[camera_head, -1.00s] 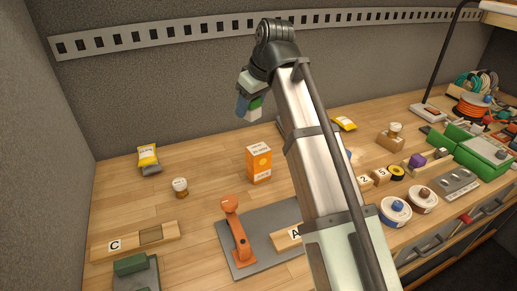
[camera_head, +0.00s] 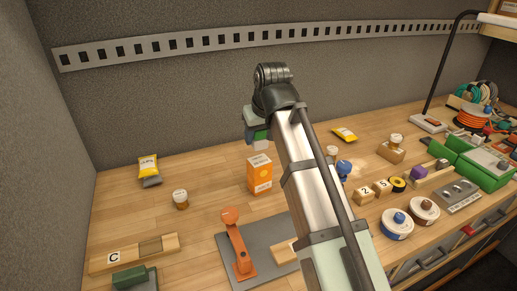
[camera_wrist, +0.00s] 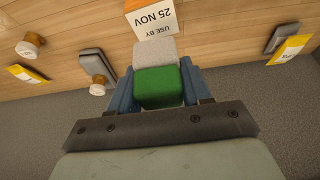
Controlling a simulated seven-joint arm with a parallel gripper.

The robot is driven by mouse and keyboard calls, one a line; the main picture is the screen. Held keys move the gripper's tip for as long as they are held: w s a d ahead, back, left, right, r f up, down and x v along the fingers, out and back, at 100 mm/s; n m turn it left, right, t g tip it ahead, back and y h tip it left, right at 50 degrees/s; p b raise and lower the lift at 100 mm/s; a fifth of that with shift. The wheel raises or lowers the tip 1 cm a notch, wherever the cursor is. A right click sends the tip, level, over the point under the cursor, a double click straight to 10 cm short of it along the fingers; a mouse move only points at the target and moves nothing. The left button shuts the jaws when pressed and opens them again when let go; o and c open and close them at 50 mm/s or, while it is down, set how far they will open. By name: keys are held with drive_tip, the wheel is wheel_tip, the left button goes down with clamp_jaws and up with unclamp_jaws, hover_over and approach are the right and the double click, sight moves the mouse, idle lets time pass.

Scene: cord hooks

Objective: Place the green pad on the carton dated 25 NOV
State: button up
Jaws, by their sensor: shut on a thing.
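The orange and white carton (camera_head: 260,176) stands upright on the bench. In the wrist view its white panel (camera_wrist: 156,20) reads "USE BY 25 NOV". My gripper (camera_head: 260,137) is just above the carton's top in the head view. It is shut on the green pad (camera_wrist: 158,88), between blue fingers on either side. A pale grey block-like part (camera_wrist: 155,50) adjoins the pad on the carton side. In the head view the pad (camera_head: 262,134) shows small and partly hidden by the gripper. Whether the grey part touches the carton, I cannot tell.
An orange-handled tool (camera_head: 237,245) on a grey plate (camera_head: 270,240) is in front. Bench between jar and carton is clear.

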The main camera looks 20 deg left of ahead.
sight(259, 148)
drive_tip(key=shift+f, duration=2.25)
drive_tip(key=shift+f, duration=0.1)
drive_tip(key=o, duration=1.1)
drive_tip(key=shift+c, duration=0.2)
drive_tip(key=v, duration=1.2)
